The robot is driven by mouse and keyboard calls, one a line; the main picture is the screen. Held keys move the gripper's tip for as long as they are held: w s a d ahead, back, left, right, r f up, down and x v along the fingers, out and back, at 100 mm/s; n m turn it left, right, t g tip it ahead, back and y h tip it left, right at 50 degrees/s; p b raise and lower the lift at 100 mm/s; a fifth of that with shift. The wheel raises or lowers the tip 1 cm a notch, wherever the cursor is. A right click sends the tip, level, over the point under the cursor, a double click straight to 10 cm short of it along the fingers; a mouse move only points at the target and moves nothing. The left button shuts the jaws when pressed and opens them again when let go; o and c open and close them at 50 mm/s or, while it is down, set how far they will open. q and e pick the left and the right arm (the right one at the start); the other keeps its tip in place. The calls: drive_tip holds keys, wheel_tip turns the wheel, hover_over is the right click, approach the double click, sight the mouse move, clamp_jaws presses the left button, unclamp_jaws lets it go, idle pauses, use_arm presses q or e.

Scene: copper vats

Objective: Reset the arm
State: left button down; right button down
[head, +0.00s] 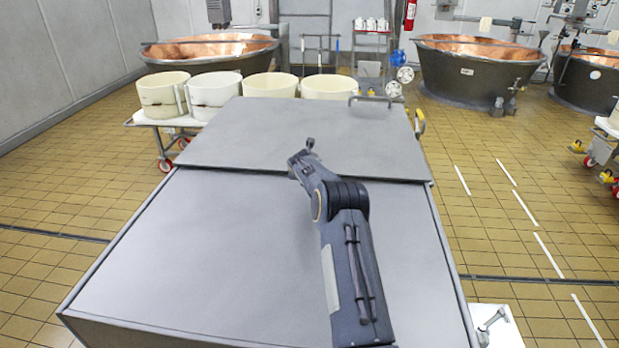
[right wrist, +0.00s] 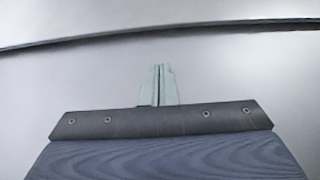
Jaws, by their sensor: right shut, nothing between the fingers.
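My right arm (head: 347,250) reaches from the bottom of the head view over a large grey metal cabinet (head: 210,250). Its far end is above the cabinet, near the front edge of the raised lid (head: 300,130). In the right wrist view my right gripper (right wrist: 158,68) has its two pale fingers together, with nothing between them. The same view shows plain grey metal beyond the fingertips and a dark seam across the top. Whether the fingers touch the metal, I cannot tell. My left gripper is not in view.
White tubs (head: 271,86) stand on a cart behind the cabinet. Copper-lined vats stand at the back left (head: 205,50) and back right (head: 475,70). The lid has a handle (head: 370,99). Tiled floor to the right (head: 500,225) is mostly clear.

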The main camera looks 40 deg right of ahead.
drive_tip(key=b+v, duration=0.1)
drive_tip(key=v, duration=0.6)
drive_tip(key=shift+r+b, duration=0.25)
drive_tip(key=shift+b, duration=0.05)
drive_tip(key=s+a+r+m+y, duration=0.2)
drive_tip(key=s+a+r+m, duration=0.3)
drive_tip(key=s+a+m, duration=0.25)
drive_tip(key=s+a+r+m+y, duration=0.3)
drive_tip(key=s+a+r+m, duration=0.25)
drive_tip(key=s+a, duration=0.35)
drive_tip(key=s+a+f+m+y, duration=0.2)
drive_tip(key=s+a+m, duration=0.5)
drive_tip(key=s+a, duration=0.4)
drive_tip(key=s+a+f+m+y, duration=0.3)
drive_tip(key=s+a+m, duration=0.5)
drive_tip(key=s+a, duration=0.3)
drive_tip(key=s, duration=0.2)
drive_tip(key=shift+s+f, duration=0.3)
drive_tip(key=shift+s, duration=0.05)
